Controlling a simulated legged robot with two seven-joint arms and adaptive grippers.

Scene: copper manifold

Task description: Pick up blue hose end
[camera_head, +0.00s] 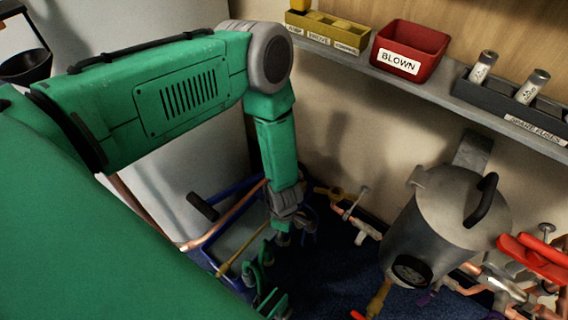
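My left arm comes in from the left and bends down at the elbow.
A grey metal canister (440,225) stands to the right among copper pipes and valves, with a red handle (535,258) at far right. A shelf (420,85) along the wall carries a red bin (408,50) and a yellow bin (328,30). Dark blue floor (330,270) lies between gripper and canister.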

